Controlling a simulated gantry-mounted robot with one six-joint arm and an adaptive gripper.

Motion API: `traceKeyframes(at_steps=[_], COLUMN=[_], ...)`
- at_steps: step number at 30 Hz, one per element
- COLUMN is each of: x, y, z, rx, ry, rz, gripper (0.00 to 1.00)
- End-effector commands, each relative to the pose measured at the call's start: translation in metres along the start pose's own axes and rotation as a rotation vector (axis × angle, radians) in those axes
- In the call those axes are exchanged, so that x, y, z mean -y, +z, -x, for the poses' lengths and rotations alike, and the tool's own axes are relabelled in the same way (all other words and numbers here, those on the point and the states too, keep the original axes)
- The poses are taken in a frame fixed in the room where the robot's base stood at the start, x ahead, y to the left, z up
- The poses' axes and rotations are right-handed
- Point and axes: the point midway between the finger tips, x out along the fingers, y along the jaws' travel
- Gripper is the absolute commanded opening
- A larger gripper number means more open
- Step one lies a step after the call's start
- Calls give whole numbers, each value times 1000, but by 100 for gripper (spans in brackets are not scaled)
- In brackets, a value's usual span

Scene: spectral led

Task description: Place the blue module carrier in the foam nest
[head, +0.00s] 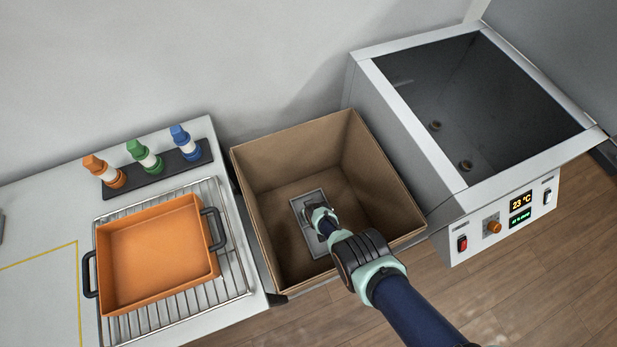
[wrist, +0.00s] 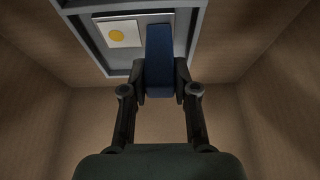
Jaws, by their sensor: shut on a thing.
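My gripper (head: 319,214) reaches down into a brown cardboard box. In the wrist view its two fingers (wrist: 160,80) are closed on the blue module carrier (wrist: 159,52), of which a blue upright part shows between them. A grey rectangular foam nest (head: 316,255) lies on the box floor under my gripper; its grey frame also fills the top of the wrist view (wrist: 92,38). A white square with a yellow dot (wrist: 117,34) shows inside that frame, beside the blue part. Whether the carrier touches the nest floor is hidden.
The cardboard box (head: 262,213) has high walls close around my gripper. To its left are an orange tray (head: 155,255) on a wire rack and several capped bottles (head: 145,155). A grey open-topped chamber (head: 400,135) with a display stands to the right.

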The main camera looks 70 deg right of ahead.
Motion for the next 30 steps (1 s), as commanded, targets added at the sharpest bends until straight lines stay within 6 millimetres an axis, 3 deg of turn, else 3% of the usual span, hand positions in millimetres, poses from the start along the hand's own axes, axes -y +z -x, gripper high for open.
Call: traceKeyframes(at_steps=[9, 10, 14, 23, 30], x=[0, 0, 0, 0, 0], y=[0, 0, 0, -1, -5], z=[-3, -1, -1, 1, 39], rx=[-2, -1, 0, -1, 1], ry=[0, 0, 0, 0, 0], rz=[0, 0, 0, 0, 0], gripper=[0, 34, 54, 54, 54])
